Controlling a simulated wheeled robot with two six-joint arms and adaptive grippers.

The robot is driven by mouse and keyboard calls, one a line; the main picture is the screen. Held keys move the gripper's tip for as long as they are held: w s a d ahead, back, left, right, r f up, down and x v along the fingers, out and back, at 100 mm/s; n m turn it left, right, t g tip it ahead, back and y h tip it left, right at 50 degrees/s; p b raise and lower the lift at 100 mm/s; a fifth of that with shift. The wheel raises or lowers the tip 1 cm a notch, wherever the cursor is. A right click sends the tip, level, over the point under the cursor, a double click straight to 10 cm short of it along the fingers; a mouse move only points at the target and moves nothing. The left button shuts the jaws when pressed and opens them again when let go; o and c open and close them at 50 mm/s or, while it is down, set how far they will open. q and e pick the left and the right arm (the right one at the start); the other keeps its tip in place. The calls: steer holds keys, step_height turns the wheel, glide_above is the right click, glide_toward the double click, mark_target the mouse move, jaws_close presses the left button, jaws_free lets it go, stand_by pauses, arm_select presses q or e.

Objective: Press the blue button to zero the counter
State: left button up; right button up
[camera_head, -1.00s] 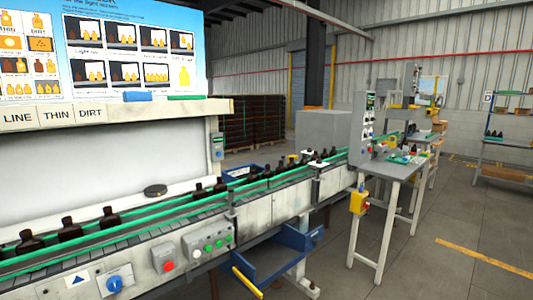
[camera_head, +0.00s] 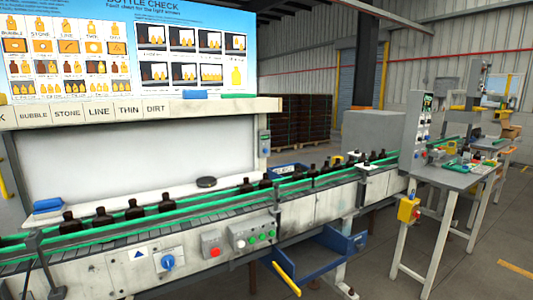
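I cannot make out for sure which control is the task's blue button. A round blue control (camera_head: 168,263) on the conveyor's front looks like a knob. A small grey box (camera_head: 265,145) is on the right post of the light screen; its face is too small to read. I cannot tell which of these is the counter. Neither gripper is in view.
The conveyor (camera_head: 310,206) with green rails carries several dark bottles (camera_head: 133,209). Its front has a red button (camera_head: 211,245) and green buttons (camera_head: 263,236). An open blue drawer (camera_head: 322,258) juts out below. A side table (camera_head: 455,178) stands right; floor is clear at lower right.

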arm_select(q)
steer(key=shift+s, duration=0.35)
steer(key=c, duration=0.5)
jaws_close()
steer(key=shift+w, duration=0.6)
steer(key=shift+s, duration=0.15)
